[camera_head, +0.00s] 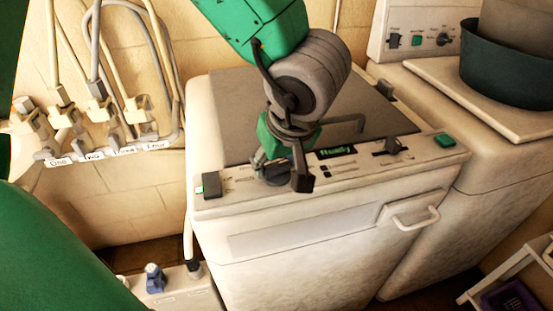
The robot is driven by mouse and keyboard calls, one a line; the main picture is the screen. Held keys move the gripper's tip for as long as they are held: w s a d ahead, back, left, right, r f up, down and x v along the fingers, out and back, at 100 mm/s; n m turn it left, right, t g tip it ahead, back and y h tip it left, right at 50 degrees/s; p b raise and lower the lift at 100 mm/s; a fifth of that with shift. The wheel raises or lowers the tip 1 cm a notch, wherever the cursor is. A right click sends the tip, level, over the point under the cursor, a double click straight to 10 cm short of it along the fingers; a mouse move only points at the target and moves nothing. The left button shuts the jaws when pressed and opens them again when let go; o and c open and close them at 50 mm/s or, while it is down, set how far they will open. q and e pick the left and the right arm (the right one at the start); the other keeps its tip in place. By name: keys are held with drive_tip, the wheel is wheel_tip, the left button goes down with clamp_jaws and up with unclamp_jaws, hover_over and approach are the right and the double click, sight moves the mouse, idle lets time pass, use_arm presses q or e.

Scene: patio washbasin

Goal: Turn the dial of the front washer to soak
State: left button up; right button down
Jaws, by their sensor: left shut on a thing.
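The front washer (300,240) is a white machine with a grey lid and a sloping control panel along its front top edge. A dark round dial (272,174) sits on the left part of the panel, partly hidden by my left gripper (283,172). The gripper reaches down from above and is shut on this dial. The dial's pointer and the soak mark cannot be made out. My right gripper is not in view.
A dark switch (212,186) and a green button (445,140) sit at the panel's ends. A second washer (510,150) stands behind at right, bearing a dark tub (512,75). A white handle (415,217) projects from the washer's front.

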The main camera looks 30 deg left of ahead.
use_arm(q)
drive_tip(key=shift+s+d+p, duration=0.15)
drive_tip(key=shift+p, duration=0.45)
drive_tip(key=n+g+p, duration=0.1)
drive_tip(key=n+p, duration=0.2)
drive_tip(key=p, duration=0.1)
drive_tip(key=n+g+p, duration=0.1)
drive_tip(key=n+p, duration=0.2)
drive_tip(key=p, duration=0.2)
drive_tip(key=shift+r+y, duration=0.2)
drive_tip(key=shift+y, duration=0.1)
drive_tip(key=shift+f+n+g+p, duration=0.15)
drive_tip(key=shift+n+g+p, duration=0.25)
drive_tip(key=shift+n+p, duration=0.65)
drive_tip(key=shift+w, duration=0.2)
drive_tip(key=o, duration=1.1)
drive_tip(key=shift+c, duration=0.2)
drive_tip(key=shift+o, duration=0.4)
drive_tip(key=shift+d, duration=0.35)
drive_tip(key=v, duration=1.2)
drive_tip(key=shift+d, duration=0.15)
